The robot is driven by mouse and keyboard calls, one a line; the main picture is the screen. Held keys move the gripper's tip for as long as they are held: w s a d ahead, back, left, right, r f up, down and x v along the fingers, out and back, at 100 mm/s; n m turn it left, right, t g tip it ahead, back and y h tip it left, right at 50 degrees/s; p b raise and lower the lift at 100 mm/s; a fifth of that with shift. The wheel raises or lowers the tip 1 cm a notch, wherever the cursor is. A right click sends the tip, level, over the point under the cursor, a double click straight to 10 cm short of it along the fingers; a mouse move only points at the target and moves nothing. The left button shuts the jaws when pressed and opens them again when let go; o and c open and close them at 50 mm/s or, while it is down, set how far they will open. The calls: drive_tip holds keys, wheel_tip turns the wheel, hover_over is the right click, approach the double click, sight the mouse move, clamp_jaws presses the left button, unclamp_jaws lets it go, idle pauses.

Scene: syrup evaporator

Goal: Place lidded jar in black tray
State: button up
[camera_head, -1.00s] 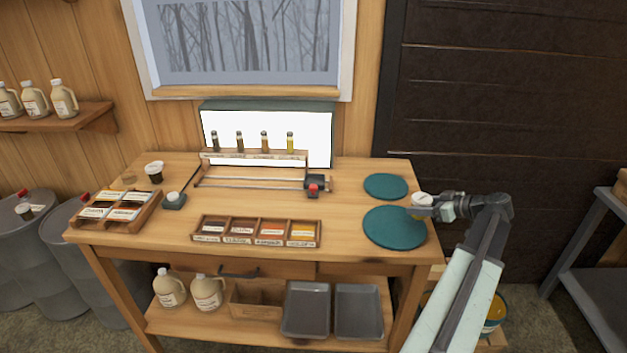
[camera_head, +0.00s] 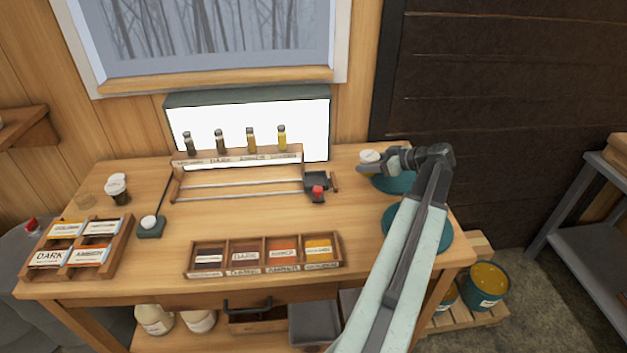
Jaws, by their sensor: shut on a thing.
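My gripper (camera_head: 381,162) is shut on a small jar with a white lid (camera_head: 370,156). It holds the jar upright near the far right of the bench, by the rear teal round mat (camera_head: 397,181). The jar's body is mostly hidden, and I cannot tell whether it touches anything.
A rack with several sample vials (camera_head: 251,141) stands before the bright light box (camera_head: 180,101). A divided label box (camera_head: 262,268) is at the front, another (camera_head: 77,249) at the left. My arm covers part of the front teal mat (camera_head: 443,239). Dark grey trays (camera_head: 314,326) lie below.

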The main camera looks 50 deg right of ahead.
drive_tip(key=shift+w, duration=0.1)
drive_tip(key=shift+m+h, duration=0.3)
drive_tip(key=w+a, duration=0.3)
drive_tip(key=a, duration=0.1)
drive_tip(key=w+a+r+p, duration=0.1)
drive_tip(key=w+a, duration=0.2)
drive_tip(key=a, duration=0.1)
drive_tip(key=w+a, duration=0.3)
drive_tip(key=a, duration=0.1)
drive_tip(key=shift+r, duration=0.15)
drive_tip(key=w+a+r+n+y+p, duration=0.1)
drive_tip(key=w+a, duration=0.4)
drive_tip(key=a, duration=0.3)
drive_tip(key=w+a+n+y+p, duration=0.1)
drive_tip(key=w+a+y, duration=0.1)
drive_tip(key=w+a, duration=0.35)
drive_tip(key=b, duration=0.2)
hover_over(315, 182)
drive_tip(key=shift+w+a+f, duration=0.1)
drive_tip(key=shift+a+f, duration=0.25)
drive_tip(key=shift+f, duration=0.3)
drive_tip(key=f+b, duration=0.4)
drive_tip(key=shift+s+d, duration=0.2)
drive_tip(key=shift+d, duration=0.15)
drive_tip(key=shift+r, duration=0.2)
drive_tip(key=shift+f, duration=0.15)
drive_tip(key=o, duration=1.6)
